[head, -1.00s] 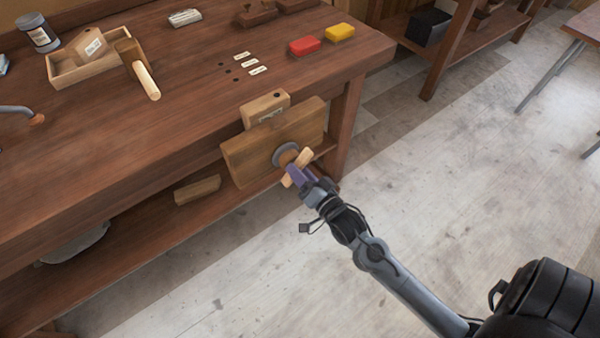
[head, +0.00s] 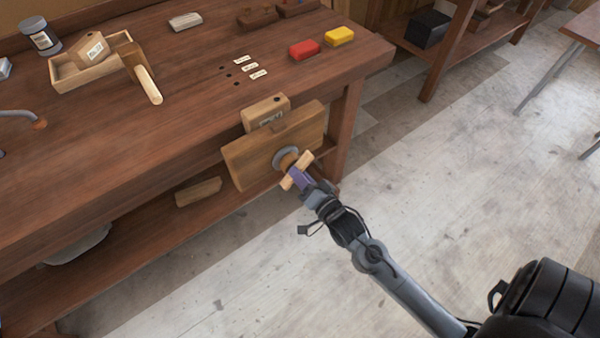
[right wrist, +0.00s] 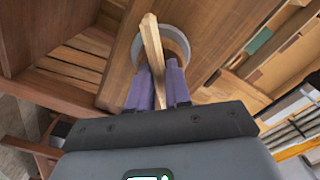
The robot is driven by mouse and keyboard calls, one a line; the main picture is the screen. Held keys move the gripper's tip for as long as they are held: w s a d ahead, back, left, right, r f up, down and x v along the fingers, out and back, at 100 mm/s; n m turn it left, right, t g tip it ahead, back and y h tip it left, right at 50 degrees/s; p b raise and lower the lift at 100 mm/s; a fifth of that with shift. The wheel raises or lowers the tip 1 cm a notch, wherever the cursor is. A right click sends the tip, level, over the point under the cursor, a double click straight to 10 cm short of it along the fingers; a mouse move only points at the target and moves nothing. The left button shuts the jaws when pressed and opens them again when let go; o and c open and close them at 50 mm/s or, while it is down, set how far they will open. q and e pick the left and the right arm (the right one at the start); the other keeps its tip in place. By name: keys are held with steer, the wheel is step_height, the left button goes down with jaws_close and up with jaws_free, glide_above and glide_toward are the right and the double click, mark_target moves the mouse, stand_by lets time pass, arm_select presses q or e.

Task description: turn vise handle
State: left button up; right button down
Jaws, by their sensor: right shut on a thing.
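The vise (head: 250,160) is a wooden jaw on the front edge of the bench, with a round grey collar (head: 285,158) on its face. A light wooden handle bar (head: 303,161) crosses in front of the collar. My right gripper (head: 297,174) has purple fingers and is shut on the handle. In the right wrist view the handle (right wrist: 152,45) runs up between the two fingers (right wrist: 158,85), with the grey collar (right wrist: 176,42) behind it. The handle's middle is partly hidden by the fingers. My left gripper is not in view.
A wooden block (head: 265,113) stands at the vise top. The floor (head: 470,180) right of the bench is clear.

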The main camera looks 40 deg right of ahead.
steer(key=m+p, duration=0.8)
steer(key=p, duration=0.1)
steer(key=shift+r, duration=0.2)
steer(key=shift+p, duration=0.3)
steer(key=c, duration=1.1)
jaws_free()
steer(key=shift+c, duration=0.2)
steer(key=shift+s, duration=0.15)
